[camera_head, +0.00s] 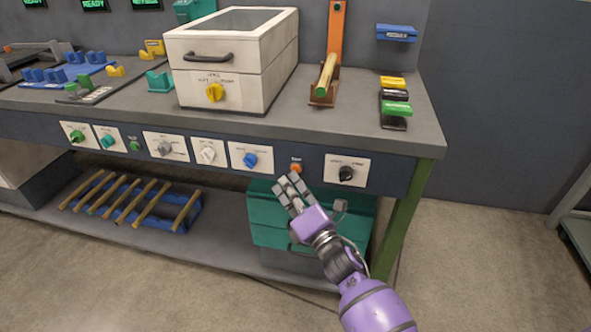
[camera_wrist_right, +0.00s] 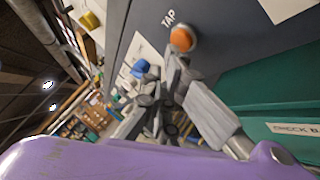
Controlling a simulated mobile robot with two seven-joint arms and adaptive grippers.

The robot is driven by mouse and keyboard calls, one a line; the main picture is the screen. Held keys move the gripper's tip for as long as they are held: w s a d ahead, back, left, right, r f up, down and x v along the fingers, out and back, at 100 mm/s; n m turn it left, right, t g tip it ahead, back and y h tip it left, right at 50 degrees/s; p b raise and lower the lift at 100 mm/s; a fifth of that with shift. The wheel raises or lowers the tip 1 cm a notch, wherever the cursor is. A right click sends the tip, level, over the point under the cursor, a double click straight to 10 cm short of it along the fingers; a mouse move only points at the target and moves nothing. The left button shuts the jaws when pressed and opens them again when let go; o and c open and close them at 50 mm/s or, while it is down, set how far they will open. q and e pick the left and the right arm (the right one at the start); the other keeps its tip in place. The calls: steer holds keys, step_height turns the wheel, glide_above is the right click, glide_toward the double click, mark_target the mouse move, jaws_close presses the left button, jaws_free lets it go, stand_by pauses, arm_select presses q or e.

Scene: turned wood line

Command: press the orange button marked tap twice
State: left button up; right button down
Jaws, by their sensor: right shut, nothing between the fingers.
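The orange button (camera_head: 295,168) sits on the dark front panel of the workbench, between the blue knob and the black knob. In the right wrist view the orange button (camera_wrist_right: 182,38) shows large, with the label TAP beside it. My right gripper (camera_head: 288,187) is shut and empty, with its fingertips just below the button in the head view. In the wrist view the gripper's fingers (camera_wrist_right: 172,85) are close to the button; I cannot tell whether they touch it. My left gripper is not in view.
A blue knob (camera_head: 251,160) and a black knob (camera_head: 346,173) flank the button on white plates. A teal box (camera_head: 268,219) stands on the lower shelf behind my right gripper. A white box with a yellow knob (camera_head: 214,93) stands on the bench top.

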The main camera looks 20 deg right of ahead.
steer(key=shift+s+a, duration=0.2)
steer(key=shift+s, duration=0.1)
steer(key=shift+a, duration=0.1)
steer(key=s+a, duration=0.1)
steer(key=s, duration=0.1)
steer(key=s+a+p, duration=0.1)
steer(key=s, duration=0.1)
steer(key=shift+a, duration=0.35)
stand_by(0.4)
stand_by(0.7)
stand_by(0.7)
